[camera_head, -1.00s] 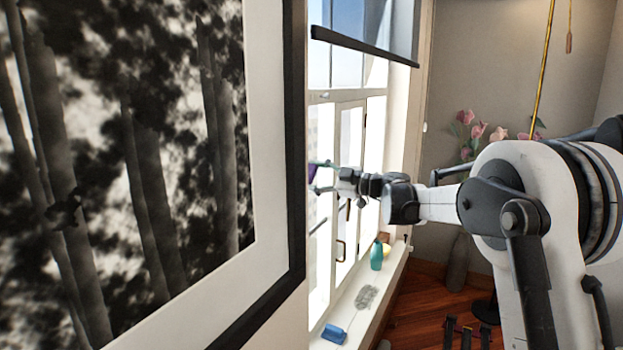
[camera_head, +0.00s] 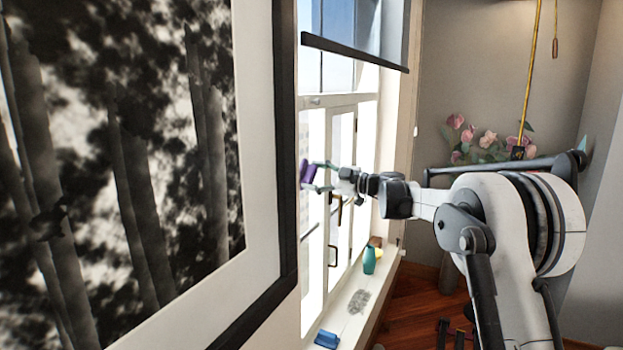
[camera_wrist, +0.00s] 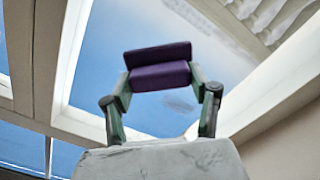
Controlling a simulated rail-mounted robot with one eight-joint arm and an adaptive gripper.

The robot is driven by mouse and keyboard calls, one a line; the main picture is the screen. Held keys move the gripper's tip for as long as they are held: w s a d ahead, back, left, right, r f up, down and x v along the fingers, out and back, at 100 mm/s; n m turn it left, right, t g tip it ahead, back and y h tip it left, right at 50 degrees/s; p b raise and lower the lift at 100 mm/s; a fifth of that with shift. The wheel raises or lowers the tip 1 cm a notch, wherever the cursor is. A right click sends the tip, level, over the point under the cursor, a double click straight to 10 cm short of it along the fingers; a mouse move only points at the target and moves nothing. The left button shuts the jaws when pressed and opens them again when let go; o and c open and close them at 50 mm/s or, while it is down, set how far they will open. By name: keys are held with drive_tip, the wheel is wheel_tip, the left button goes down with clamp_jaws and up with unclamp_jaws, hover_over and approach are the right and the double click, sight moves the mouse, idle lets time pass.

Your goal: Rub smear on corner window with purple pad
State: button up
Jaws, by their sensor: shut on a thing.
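The purple pad (camera_head: 305,172) is at the window, left of my arm, in the head view. In the wrist view the pad (camera_wrist: 160,76) shows with a thicker lower part and a thinner upper part. My gripper (camera_wrist: 159,88) is shut on the pad, one green finger at each end; it also shows in the head view (camera_head: 319,177). A grey smear (camera_wrist: 178,103) is on the blue window glass (camera_wrist: 100,75), just below the pad in the wrist picture. Whether the pad touches the glass I cannot tell.
A large framed picture (camera_head: 285,150) fills the left. On the window sill (camera_head: 375,300) are a teal bottle (camera_head: 369,261), a grey fuzzy patch (camera_head: 358,301) and a blue object (camera_head: 327,339). Pink flowers (camera_head: 487,140) stand behind my arm. A dark bar (camera_head: 350,52) crosses the upper window.

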drive_tip(key=shift+w+d+r+p, duration=0.4)
drive_tip(key=shift+w+r, duration=0.25)
drive_tip(key=shift+w, duration=0.15)
drive_tip(key=shift+w+d+r+p, duration=0.3)
drive_tip(key=shift+w+r+p, duration=0.1)
drive_tip(key=shift+w+r, duration=0.3)
drive_tip(key=shift+s+a+f+b, duration=0.1)
drive_tip(key=shift+s+a+b, duration=0.15)
drive_tip(key=shift+s, duration=0.15)
drive_tip(key=shift+s+a+f+b, duration=0.1)
drive_tip(key=shift+s+a+b, duration=0.1)
drive_tip(key=shift+s, duration=0.2)
drive_tip(key=s+a+b, duration=0.3)
drive_tip(key=s+a, duration=0.2)
drive_tip(key=s, duration=0.5)
drive_tip(key=shift+s, duration=0.4)
drive_tip(key=shift+r, duration=0.1)
drive_tip(key=v, duration=0.6)
idle(0.5)
drive_tip(key=shift+d, duration=0.15)
